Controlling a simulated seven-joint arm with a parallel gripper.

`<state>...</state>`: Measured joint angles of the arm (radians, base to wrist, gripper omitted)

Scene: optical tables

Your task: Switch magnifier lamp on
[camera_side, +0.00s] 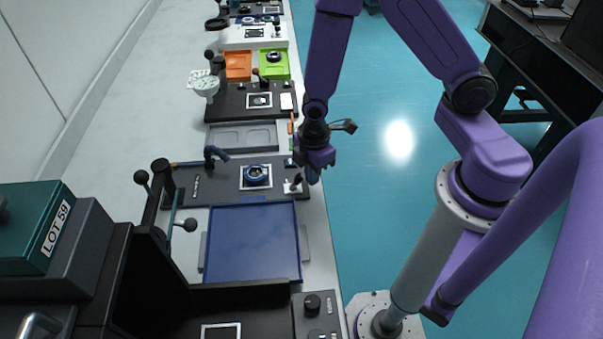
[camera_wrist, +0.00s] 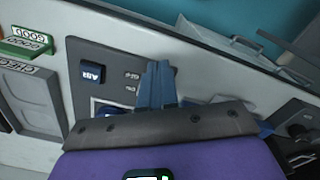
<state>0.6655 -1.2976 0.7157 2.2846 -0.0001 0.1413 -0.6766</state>
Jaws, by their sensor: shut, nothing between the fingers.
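My gripper (camera_side: 313,178) is shut and empty, pointing down near the right edge of the bench. Its blue fingers (camera_wrist: 158,84) are together in the wrist view, over a dark base plate (camera_wrist: 88,52). In the side view this plate (camera_side: 225,187) carries a blue bent-arm fixture (camera_side: 213,153), a blue ring (camera_side: 257,175) on a white-framed square, and a small black lever switch (camera_side: 294,183) just left of my gripper. I cannot tell for sure which part is the magnifier lamp or whether it is lit. The fingers hide part of the plate in the wrist view.
A blue tray (camera_side: 252,243) lies nearer on the bench, and a grey tray (camera_side: 240,136) lies beyond the plate. A dark machine stands at the lower left. A white-headed fixture (camera_side: 205,83) stands farther back. Open floor (camera_side: 390,190) lies right of the bench.

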